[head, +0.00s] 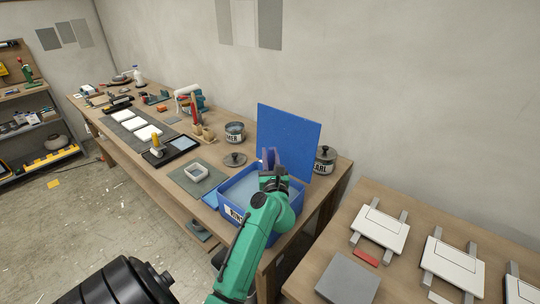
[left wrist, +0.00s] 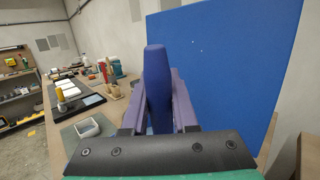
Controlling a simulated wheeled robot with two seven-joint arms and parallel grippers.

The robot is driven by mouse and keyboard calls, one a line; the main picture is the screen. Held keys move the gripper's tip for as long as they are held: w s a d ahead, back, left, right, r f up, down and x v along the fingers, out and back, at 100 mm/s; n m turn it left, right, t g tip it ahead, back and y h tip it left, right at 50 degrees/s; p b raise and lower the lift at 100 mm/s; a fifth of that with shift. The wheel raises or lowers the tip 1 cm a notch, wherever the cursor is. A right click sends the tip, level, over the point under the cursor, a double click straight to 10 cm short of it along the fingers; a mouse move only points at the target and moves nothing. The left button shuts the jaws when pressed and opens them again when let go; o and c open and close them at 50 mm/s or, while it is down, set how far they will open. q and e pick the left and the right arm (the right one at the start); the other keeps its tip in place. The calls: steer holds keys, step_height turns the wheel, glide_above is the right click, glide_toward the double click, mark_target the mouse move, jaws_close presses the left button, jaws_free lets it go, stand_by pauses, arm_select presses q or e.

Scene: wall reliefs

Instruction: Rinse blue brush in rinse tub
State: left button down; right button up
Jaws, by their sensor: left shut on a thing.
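The blue rinse tub (head: 219,207) stands at the near right end of the long workbench, with a label on its front and pale liquid inside. A tall blue panel (head: 290,130) rises behind it. My left gripper (head: 269,158) is over the tub, in front of the panel. In the left wrist view its purple fingers (left wrist: 158,100) are shut on the blue brush, whose rounded blue handle (left wrist: 157,75) stands upright between them. The brush's lower end is hidden behind the gripper, so I cannot tell whether it touches the liquid. My right gripper is not in view.
A lidded can (head: 325,160) stands right of the panel, and an open can (head: 235,132) and a loose lid (head: 235,159) are behind the tub. A small white tray (head: 196,172) sits on a grey mat to the left. A second table (head: 315,270) holds white panels.

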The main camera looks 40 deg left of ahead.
arm_select(q)
step_height(320, 180, up, 9)
steer(key=p, duration=0.5)
steer(key=shift+f, duration=0.15)
